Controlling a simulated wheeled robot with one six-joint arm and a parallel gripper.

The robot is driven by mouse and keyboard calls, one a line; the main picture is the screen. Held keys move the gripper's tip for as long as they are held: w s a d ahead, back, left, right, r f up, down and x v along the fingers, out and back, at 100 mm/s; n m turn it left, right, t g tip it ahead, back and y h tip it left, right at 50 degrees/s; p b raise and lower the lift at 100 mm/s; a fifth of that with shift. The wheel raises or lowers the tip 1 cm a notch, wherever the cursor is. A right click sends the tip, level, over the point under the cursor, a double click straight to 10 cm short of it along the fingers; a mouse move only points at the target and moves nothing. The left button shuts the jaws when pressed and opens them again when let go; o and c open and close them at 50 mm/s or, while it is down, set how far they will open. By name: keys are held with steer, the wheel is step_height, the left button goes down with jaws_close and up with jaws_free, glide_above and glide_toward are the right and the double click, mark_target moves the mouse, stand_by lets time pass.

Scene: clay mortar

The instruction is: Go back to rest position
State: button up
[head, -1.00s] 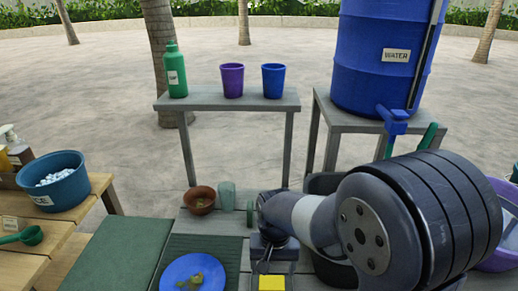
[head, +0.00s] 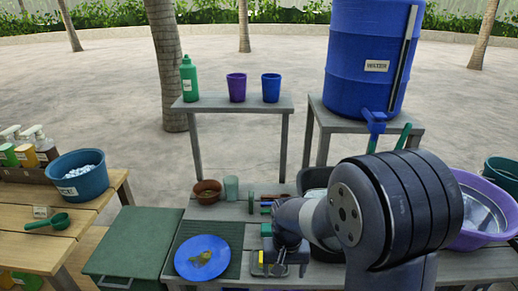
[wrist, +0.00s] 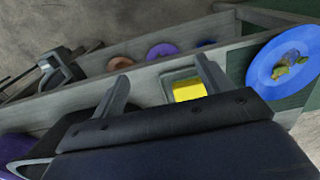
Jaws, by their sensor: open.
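My gripper (head: 280,262) is over the near edge of the grey work table, just right of the blue plate. In the wrist view its two fingers stand apart with nothing between them, so my gripper (wrist: 160,88) is open and empty. My arm reaches in from the right and hides part of the table and a dark basin behind it.
A blue plate (head: 203,257) with food scraps lies on a green mat. A yellow sponge (wrist: 188,90) sits in a tray close to my gripper. A clay bowl (head: 207,192) and a pale green cup (head: 231,188) stand behind. A purple tub (head: 480,212) is at right.

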steer(key=w+d+r+p, duration=0.2)
steer(key=w+d+p, duration=0.1)
steer(key=d+p, duration=0.4)
steer(key=shift+w+d+p, duration=0.4)
steer(key=shift+p, duration=0.15)
steer(key=shift+s, duration=0.1)
